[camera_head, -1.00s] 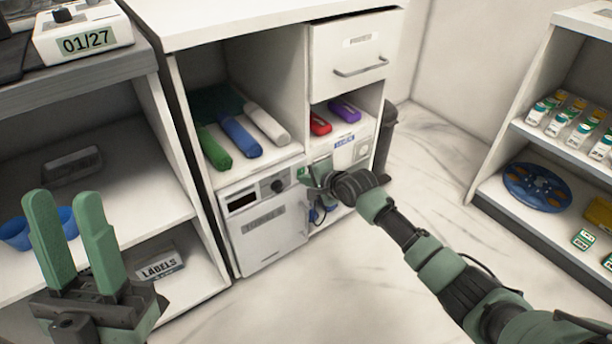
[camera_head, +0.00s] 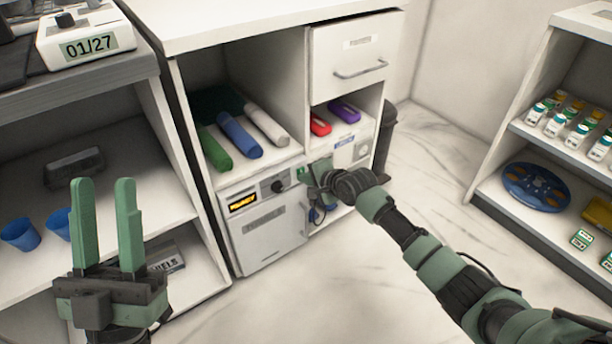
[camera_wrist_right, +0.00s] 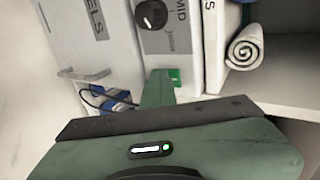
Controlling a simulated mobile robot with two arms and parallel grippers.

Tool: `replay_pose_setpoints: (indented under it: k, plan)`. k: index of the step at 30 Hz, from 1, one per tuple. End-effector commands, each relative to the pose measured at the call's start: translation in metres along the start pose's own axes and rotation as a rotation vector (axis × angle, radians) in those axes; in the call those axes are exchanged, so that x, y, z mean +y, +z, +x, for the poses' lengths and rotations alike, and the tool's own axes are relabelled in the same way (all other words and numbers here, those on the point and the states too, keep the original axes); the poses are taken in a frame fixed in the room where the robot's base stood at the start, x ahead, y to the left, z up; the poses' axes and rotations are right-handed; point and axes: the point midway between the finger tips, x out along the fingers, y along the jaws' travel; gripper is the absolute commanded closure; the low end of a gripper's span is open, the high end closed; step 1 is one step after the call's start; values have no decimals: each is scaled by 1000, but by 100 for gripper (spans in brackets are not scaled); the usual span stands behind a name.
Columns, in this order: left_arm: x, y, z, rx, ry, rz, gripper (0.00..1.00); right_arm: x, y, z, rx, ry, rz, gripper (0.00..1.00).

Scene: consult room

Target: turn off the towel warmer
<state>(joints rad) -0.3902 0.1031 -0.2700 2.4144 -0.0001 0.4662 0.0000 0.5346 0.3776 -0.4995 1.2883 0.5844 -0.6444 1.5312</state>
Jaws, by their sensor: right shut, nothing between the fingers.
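The towel warmer (camera_head: 264,240) is a white box in the low bay of the cabinet, with a door, a dark knob (camera_head: 278,187) and a small display (camera_head: 243,201) lit orange. In the right wrist view its knob (camera_wrist_right: 151,14) sits by the word MID, and a green switch (camera_wrist_right: 175,77) shows at the panel's end. My right gripper (camera_head: 312,178) is shut and empty at the panel's right end. Its fingertips are at the green switch; I cannot tell whether they touch it. My left gripper (camera_head: 108,185) is open and empty, away from the warmer.
Rolled towels (camera_head: 240,135) lie on the shelf above the warmer. A drawer (camera_head: 357,55) is shut at upper right. Blue cups (camera_head: 20,234) stand on the left shelf. A right shelf holds bottles and a blue reel (camera_head: 536,187). The floor between is clear.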

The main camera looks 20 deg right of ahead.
Motion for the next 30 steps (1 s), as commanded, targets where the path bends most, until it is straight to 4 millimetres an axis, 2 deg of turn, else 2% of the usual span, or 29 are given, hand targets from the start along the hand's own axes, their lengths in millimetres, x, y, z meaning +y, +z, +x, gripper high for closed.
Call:
replay_pose_setpoints:
  k: [1, 24, 30]
  plan:
    - [0, 2, 1, -12, 0, 1, 64, -4, 0, -1, -1, -7, 0, 100]
    - [-5, 39, -3, -207, -8, 13, 64, -6, 1, -3, -1, -3, 1, 100]
    - [-5, 41, -4, -214, -9, 12, 64, -6, 0, -3, -1, -2, 1, 100]
